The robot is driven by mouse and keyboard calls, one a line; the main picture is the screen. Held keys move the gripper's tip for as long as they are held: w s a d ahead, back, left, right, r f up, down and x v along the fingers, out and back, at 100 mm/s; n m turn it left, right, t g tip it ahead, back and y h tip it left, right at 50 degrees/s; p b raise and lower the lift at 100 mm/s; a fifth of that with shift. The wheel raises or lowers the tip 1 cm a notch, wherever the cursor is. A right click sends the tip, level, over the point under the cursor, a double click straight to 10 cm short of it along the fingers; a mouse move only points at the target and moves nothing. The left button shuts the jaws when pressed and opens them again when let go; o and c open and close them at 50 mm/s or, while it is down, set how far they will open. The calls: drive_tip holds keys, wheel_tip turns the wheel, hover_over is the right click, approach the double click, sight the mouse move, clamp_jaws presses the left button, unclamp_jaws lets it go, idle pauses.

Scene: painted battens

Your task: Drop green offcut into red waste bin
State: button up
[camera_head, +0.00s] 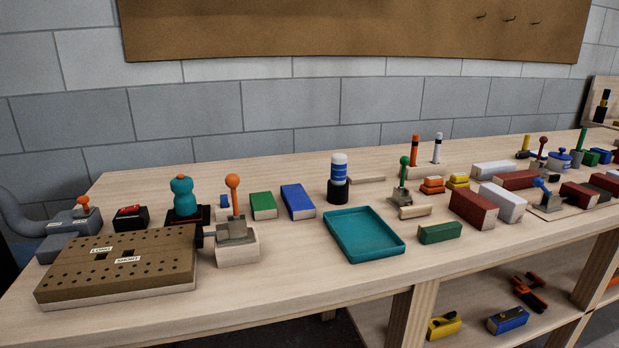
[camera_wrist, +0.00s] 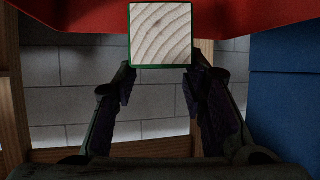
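The green offcut (camera_wrist: 161,34) shows end-on in the wrist view, with a pale wood-grain end face and thin green painted edges. My gripper (camera_wrist: 160,72) has one finger against each side of it and appears shut on it. A red surface, apparently the red waste bin (camera_wrist: 75,14), spans the top of the wrist view behind the offcut. Its opening cannot be made out. The head view shows neither my gripper nor the red bin.
A blue panel or bin (camera_wrist: 285,95) stands at the right of the wrist view. Wooden posts (camera_wrist: 12,90) stand before a block wall. In the head view, the bench holds a teal tray (camera_head: 335,252), a separate green block (camera_head: 440,233) and a drilled board (camera_head: 120,282).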

drive_tip(key=o, duration=0.5)
drive_tip(key=shift+c, duration=0.2)
drive_tip(key=v, duration=0.7)
drive_tip(key=shift+s, duration=0.2)
drive_tip(key=shift+d, duration=0.15)
